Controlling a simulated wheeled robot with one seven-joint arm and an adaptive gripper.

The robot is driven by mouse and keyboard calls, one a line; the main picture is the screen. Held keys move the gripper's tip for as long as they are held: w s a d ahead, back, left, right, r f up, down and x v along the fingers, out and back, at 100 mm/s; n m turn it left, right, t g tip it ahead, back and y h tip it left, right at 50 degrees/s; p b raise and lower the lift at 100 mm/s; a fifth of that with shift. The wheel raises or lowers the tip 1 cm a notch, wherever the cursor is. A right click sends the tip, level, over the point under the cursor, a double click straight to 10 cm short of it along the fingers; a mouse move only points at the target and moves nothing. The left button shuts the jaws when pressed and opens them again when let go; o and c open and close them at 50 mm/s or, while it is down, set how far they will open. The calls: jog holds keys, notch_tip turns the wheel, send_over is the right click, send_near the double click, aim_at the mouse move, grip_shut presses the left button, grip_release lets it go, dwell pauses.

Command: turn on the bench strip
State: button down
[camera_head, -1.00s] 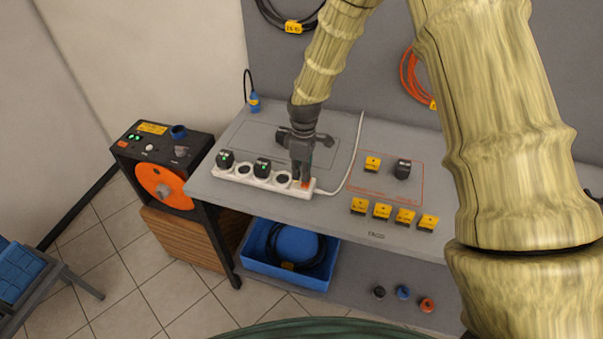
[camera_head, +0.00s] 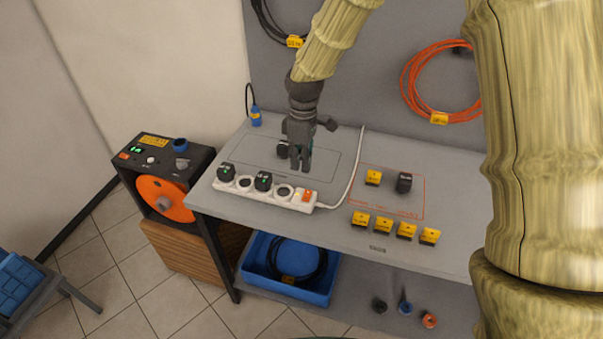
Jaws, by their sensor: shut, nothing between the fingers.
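The white bench strip (camera_head: 295,205) lies along the front left of the grey bench. An orange switch (camera_head: 307,196) sits at its right end. Two black plugs (camera_head: 263,181) with green marks stand in its sockets, and other sockets are empty. A white cord (camera_head: 352,180) runs from its right end to the back of the bench. My gripper (camera_head: 301,168) is shut and empty, pointing down. In the picture it is just above and behind the switch, apart from the strip. The switch is in plain view; I cannot tell its position for sure.
Several yellow-labelled blocks (camera_head: 383,226) and a black plug (camera_head: 404,183) stand to the right. A black unit with an orange reel (camera_head: 165,198) is at the left. A blue bin (camera_head: 255,275) is below the bench. Orange cable (camera_head: 440,118) hangs on the back panel.

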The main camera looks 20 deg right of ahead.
jog(key=shift+s+a+r+b, duration=0.1)
jog(key=shift+r+b, duration=0.2)
jog(key=shift+r, duration=0.95)
